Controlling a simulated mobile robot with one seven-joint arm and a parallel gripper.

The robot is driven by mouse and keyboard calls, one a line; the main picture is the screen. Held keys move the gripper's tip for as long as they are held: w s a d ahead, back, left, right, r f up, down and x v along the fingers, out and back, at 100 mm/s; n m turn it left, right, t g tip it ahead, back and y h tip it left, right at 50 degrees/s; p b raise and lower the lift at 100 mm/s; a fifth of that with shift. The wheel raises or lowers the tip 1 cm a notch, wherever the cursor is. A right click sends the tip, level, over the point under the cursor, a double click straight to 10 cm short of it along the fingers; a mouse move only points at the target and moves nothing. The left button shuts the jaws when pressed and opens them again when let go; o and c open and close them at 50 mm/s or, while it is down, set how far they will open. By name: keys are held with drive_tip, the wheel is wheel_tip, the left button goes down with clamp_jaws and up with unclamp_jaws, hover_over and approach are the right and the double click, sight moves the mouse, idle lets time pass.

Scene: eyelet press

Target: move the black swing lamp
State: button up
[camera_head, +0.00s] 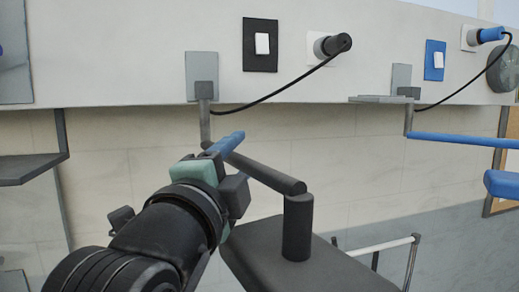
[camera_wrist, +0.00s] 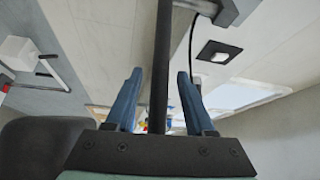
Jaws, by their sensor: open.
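The black swing lamp's arm (camera_head: 268,174) reaches from a grey wall bracket (camera_head: 205,91) toward the front right. It ends at a black upright cylinder (camera_head: 298,228). My gripper (camera_head: 226,146) is at the arm's wall-side part, and its blue fingers are partly hidden in the head view. In the wrist view the black bar (camera_wrist: 161,70) runs between the two blue fingers of my gripper (camera_wrist: 156,95). The fingers are open, with a gap visible on each side of the bar.
A dark flat surface (camera_head: 290,262) lies below the cylinder; I cannot tell whether it belongs to the lamp. A black plug and cord (camera_head: 270,95) hang along the wall. A blue lamp arm (camera_head: 460,140) is at right, a dark shelf (camera_head: 30,170) at left.

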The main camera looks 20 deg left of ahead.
clamp_jaws()
idle(0.3)
idle(1.2)
